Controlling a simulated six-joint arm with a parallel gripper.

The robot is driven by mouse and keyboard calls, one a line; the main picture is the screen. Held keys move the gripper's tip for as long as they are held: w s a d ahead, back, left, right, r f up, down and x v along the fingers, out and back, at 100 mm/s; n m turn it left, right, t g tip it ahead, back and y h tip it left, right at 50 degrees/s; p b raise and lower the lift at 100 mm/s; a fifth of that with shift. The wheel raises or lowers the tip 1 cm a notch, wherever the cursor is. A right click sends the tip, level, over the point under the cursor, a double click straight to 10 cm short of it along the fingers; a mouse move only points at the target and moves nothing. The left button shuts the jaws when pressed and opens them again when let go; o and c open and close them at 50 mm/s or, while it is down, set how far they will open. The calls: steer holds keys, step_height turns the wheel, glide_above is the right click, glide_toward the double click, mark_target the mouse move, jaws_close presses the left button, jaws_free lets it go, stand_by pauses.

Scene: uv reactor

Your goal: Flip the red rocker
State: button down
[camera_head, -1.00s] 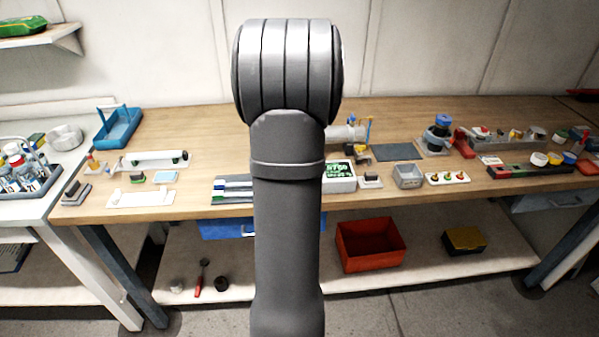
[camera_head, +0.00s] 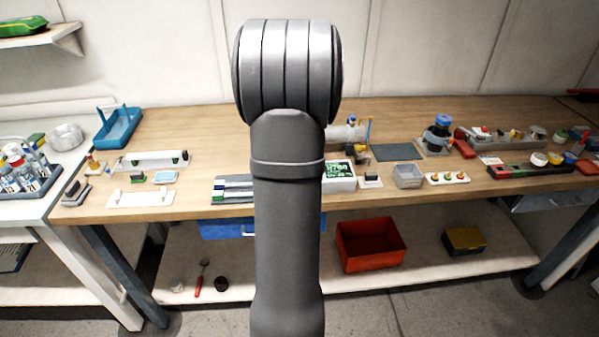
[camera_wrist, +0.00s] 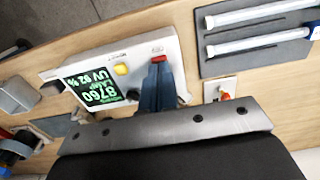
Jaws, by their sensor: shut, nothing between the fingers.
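The red rocker (camera_wrist: 158,59) is a small red piece near the edge of a white control box in the wrist view. The box (camera_wrist: 110,57) also carries a yellow button (camera_wrist: 121,69) and a dark display (camera_wrist: 91,81) with green digits. My gripper (camera_wrist: 158,68) is shut and empty, its fingertips right at the rocker and overlapping its near side. I cannot tell whether they touch it, or which way the rocker is tilted. In the head view the box (camera_head: 340,184) shows just right of my arm, which hides part of it; the rocker and my gripper are hidden there.
In the wrist view, a grey tray (camera_wrist: 247,65) with white tubes lies right of the box. A small plate with an orange-red knob (camera_wrist: 225,94) is nearby. A grey bin (camera_wrist: 16,96) stands to the left. Bare wooden bench (camera_head: 205,130) shows left of my arm in the head view.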

steer(key=shift+f, duration=0.7)
stand_by(0.3)
steer(key=shift+r, duration=3.5)
steer(key=shift+f, duration=3.5)
